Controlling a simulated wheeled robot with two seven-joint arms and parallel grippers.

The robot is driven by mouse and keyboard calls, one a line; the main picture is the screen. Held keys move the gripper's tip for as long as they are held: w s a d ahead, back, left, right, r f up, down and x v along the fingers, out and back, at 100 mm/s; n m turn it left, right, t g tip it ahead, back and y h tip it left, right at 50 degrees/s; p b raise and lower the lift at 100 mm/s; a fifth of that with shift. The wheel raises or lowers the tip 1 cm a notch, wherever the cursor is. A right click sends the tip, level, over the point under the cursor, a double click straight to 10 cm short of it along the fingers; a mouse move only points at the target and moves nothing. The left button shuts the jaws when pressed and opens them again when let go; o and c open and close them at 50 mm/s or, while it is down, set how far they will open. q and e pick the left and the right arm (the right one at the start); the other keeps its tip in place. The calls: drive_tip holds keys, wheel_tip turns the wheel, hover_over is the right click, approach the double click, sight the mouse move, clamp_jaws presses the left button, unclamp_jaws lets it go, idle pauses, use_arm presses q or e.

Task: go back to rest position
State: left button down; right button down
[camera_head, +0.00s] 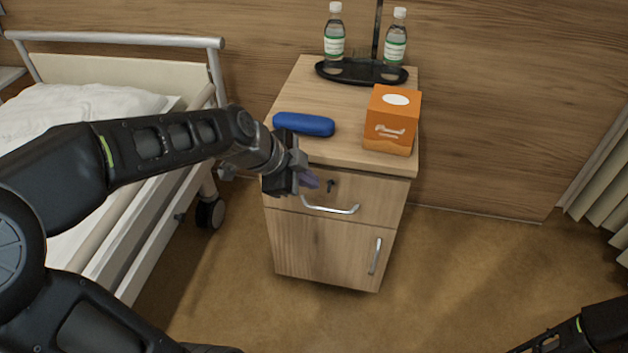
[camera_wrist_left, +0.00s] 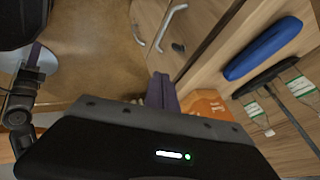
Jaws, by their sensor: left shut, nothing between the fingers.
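My left gripper (camera_head: 309,180) is in front of the top drawer of the bedside cabinet (camera_head: 327,238), near its upper left part. Its purple fingers are together and hold nothing; they also show in the left wrist view (camera_wrist_left: 162,92). A dark key (camera_head: 331,185) sits in the drawer front just right of the fingers. The drawer with its curved metal handle (camera_head: 330,208) looks shut. Part of my right arm shows at the bottom right in the head view, but its gripper cannot be made out.
On the cabinet top are a blue case (camera_head: 304,124), an orange tissue box (camera_head: 391,120) and a black tray (camera_head: 340,74) with two bottles (camera_head: 334,36). A bed (camera_head: 90,90) stands left of the cabinet. The floor (camera_head: 470,270) right of the cabinet is clear.

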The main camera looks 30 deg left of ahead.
idle(0.5)
use_arm(q)
drive_tip(key=w+a+f+n+t+y, duration=0.1)
drive_tip(key=w+a+f+n+t, duration=0.2)
drive_tip(key=n, duration=0.6)
drive_tip(key=s+d+f+n+g, duration=0.1)
drive_tip(key=d+f+n+g, duration=0.2)
drive_tip(key=f, duration=0.6)
drive_tip(key=s+d+f+n, duration=0.1)
drive_tip(key=d+f+n, duration=0.2)
drive_tip(key=d+f, duration=0.4)
drive_tip(key=s+d+f+g+h, duration=0.1)
drive_tip(key=s+d+f+g, duration=0.2)
drive_tip(key=s+d+f, duration=0.45)
drive_tip(key=s+d+f+g+h, duration=0.1)
drive_tip(key=s+d+f+g, duration=0.25)
drive_tip(key=s+f, duration=0.7)
wheel_tip(320, 180, up, 19)
drive_tip(key=s+p, duration=0.1)
drive_tip(key=p, duration=1.7)
drive_tip(key=shift+s+d+f+n+p, duration=0.2)
drive_tip(key=shift+s+d+n+p, duration=0.1)
